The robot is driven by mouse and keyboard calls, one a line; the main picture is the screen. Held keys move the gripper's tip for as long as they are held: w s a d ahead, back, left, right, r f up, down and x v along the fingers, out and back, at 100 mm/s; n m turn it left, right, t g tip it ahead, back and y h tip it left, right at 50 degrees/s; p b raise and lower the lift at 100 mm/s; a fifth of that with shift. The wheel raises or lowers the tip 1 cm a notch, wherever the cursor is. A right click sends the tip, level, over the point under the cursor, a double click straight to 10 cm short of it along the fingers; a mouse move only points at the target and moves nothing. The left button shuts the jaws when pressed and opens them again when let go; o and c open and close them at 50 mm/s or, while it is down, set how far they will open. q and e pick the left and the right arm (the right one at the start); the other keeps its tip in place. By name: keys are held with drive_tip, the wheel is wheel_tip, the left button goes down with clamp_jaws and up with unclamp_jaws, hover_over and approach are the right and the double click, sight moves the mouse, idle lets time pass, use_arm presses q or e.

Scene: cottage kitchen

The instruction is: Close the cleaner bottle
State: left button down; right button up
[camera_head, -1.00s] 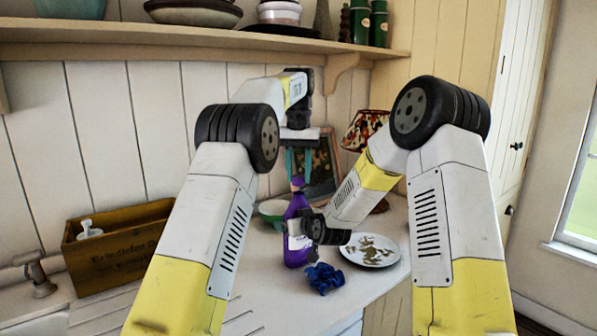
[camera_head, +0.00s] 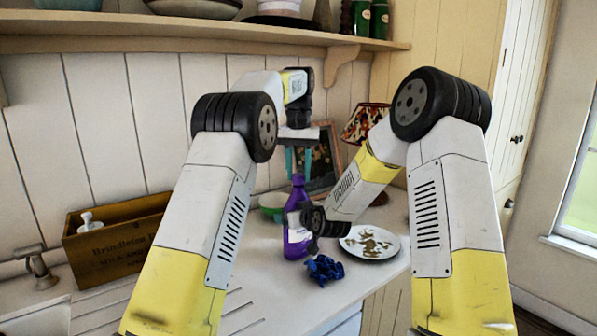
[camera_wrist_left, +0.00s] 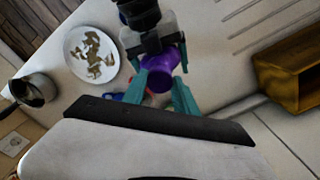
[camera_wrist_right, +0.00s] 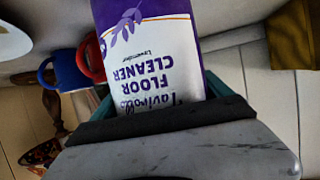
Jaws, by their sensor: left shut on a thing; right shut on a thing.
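The purple floor cleaner bottle (camera_head: 298,195) stands upright on the counter, with a white label. My right gripper (camera_head: 300,217) is shut around its body from the side. In the right wrist view the label and purple body of the bottle (camera_wrist_right: 150,55) fill the space between teal fingers. My left gripper (camera_head: 301,172) points down from above, its teal fingers at the bottle's top. In the left wrist view a round purple cap-like piece (camera_wrist_left: 160,77) sits between those fingers. How it meets the bottle's neck is hidden.
A wooden box (camera_head: 110,248) stands at left. A green bowl (camera_head: 271,201), picture frame and lamp (camera_head: 363,123) stand behind. A shelf (camera_head: 200,38) runs above.

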use_arm(q)
drive_tip(key=shift+f, duration=0.5)
